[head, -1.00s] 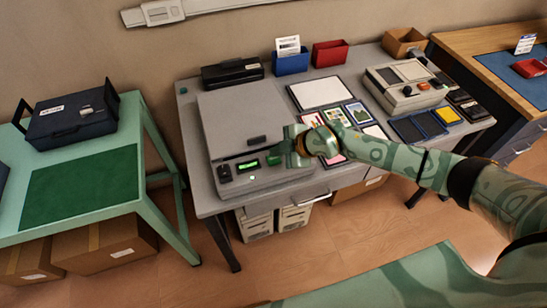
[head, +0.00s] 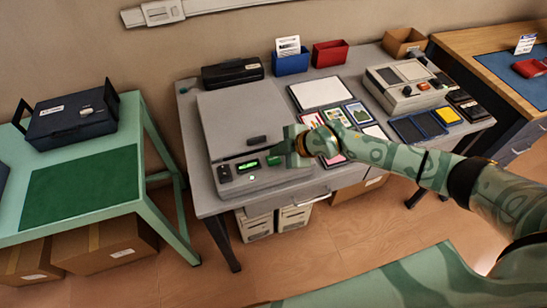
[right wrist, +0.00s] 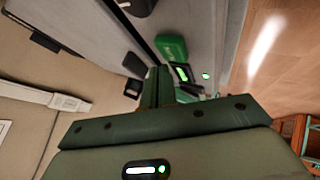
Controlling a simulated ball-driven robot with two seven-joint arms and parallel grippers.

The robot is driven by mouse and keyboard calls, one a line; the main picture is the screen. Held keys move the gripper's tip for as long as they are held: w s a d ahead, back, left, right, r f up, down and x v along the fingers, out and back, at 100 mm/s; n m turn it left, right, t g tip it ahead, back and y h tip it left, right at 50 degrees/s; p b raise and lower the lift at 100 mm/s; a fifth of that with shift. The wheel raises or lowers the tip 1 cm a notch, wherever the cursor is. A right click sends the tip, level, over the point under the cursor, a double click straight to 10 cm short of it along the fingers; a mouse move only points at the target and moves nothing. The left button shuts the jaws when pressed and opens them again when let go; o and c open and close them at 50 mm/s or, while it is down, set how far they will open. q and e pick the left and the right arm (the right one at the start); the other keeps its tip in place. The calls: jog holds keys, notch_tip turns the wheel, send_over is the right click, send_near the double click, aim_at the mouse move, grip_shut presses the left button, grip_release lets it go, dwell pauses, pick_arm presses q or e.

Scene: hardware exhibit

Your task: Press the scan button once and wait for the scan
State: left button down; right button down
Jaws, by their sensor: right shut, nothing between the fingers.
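The grey scanner (head: 240,118) stands on the middle table with its flat lid closed. Its front panel holds a black control (head: 225,173), a small screen lit green (head: 248,166), a small lit green light (head: 252,178) and a green button (head: 273,160). The button also shows in the right wrist view (right wrist: 172,47), as does the screen (right wrist: 182,73). My right gripper (head: 284,150) is shut and empty, its fingers (right wrist: 158,84) close to the green button. I cannot tell whether they touch it. My left gripper is out of view.
Photo cards (head: 357,113) and a white sheet (head: 319,92) lie right of the scanner. A beige device (head: 405,92) stands farther right. Blue (head: 291,62) and red (head: 330,53) bins and a black device (head: 232,73) line the back. A green table (head: 150,206) stands left.

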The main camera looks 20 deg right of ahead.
aim_at(277, 160)
jog(key=shift+f, duration=0.2)
dwell(0.4)
jog(key=shift+f, duration=0.2)
jog(key=shift+f, duration=0.5)
dwell(0.9)
jog(key=shift+r, duration=0.1)
jog(key=shift+r+p, duration=0.85)
jog(key=shift+p, duration=0.35)
notch_tip(277, 160, up, 5)
jog(key=p, duration=0.6)
